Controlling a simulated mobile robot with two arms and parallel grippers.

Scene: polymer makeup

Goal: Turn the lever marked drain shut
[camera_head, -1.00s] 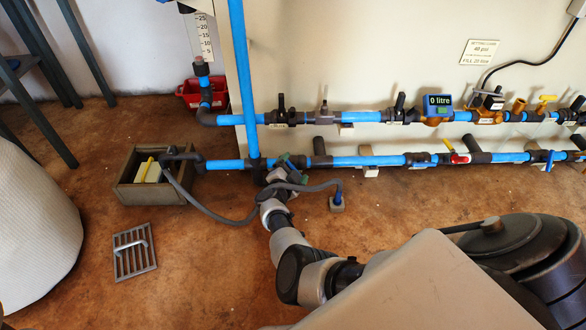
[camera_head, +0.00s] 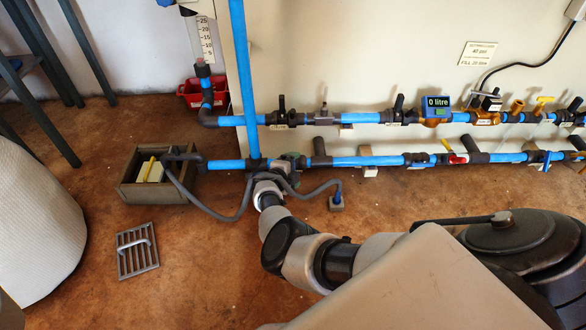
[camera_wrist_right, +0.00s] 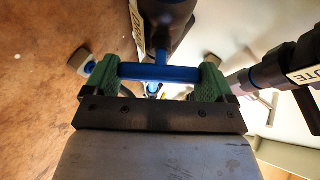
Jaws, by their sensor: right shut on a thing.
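My right gripper (camera_wrist_right: 157,82) shows in the wrist view with its green fingertips closed on the two ends of a blue lever (camera_wrist_right: 158,71). The lever sits on a dark valve body (camera_wrist_right: 165,25). In the head view my right gripper (camera_head: 290,159) is at the lower blue pipe, just right of the tall upright pipe. My wrist hides most of this valve there, and no drain marking on it can be read. My left gripper is not in view.
The upper pipe carries a meter reading 0 litre (camera_head: 437,106). A floor grate (camera_head: 137,252) lies at left. Open floor surrounds my forearm.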

